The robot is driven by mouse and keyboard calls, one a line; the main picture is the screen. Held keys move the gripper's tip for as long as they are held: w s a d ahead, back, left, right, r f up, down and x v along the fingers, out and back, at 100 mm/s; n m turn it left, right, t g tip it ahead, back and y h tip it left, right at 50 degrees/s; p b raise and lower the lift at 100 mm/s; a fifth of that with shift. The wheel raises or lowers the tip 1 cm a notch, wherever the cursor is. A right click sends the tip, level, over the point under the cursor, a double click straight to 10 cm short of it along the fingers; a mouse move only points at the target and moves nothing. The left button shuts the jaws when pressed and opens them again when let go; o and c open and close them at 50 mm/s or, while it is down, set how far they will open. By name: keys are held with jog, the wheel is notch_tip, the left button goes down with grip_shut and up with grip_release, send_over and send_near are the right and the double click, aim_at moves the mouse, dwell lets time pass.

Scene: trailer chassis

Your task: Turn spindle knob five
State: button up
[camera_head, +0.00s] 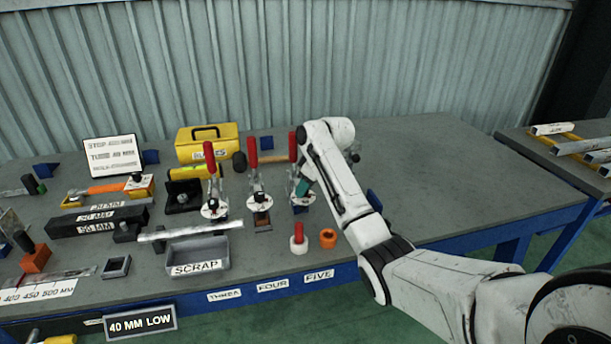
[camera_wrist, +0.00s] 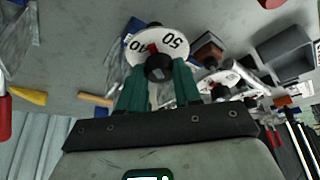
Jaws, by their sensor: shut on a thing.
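Spindle knob five (camera_wrist: 160,68) is a dark round knob on a white dial disc (camera_wrist: 160,42) with black numbers and a red mark. In the wrist view my gripper (camera_wrist: 159,76) has its two teal fingers shut on the knob, one on each side. In the head view my gripper (camera_head: 301,188) reaches down at the rightmost clamp station, above the FIVE label (camera_head: 319,276). The white dial (camera_head: 303,200) shows there, but the knob is mostly hidden by the fingers.
Two similar dial stations, four (camera_head: 261,200) and three (camera_head: 213,208), stand to the left with red-handled clamps. A red-and-white piece (camera_head: 298,244) and an orange ring (camera_head: 328,238) lie in front. A SCRAP tray (camera_head: 198,258) is front left. The bench's right side is clear.

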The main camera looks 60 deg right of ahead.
jog(key=m+p, duration=0.1)
jog(key=m, duration=0.1)
jog(key=m+h+p, duration=0.1)
jog(key=p, duration=0.1)
jog(key=m+h+p, duration=0.1)
jog(key=m, duration=0.1)
jog(key=shift+a+r+m+p, duration=0.1)
jog(key=shift+a+m+p, duration=0.2)
jog(key=shift+p, duration=0.05)
jog(key=m+g+p, duration=0.1)
jog(key=m, duration=0.1)
jog(key=m+h+p, duration=0.1)
jog(key=m, duration=0.2)
jog(key=shift+w+g+h, duration=0.15)
jog(key=shift+g+h, duration=0.15)
jog(key=shift+g, duration=0.1)
jog(key=shift+m, duration=0.4)
jog(key=o, duration=1)
jog(key=shift+o, duration=0.2)
jog(key=v, duration=1)
jog(key=shift+a+r+b, duration=0.2)
jog(key=shift+b, duration=0.25)
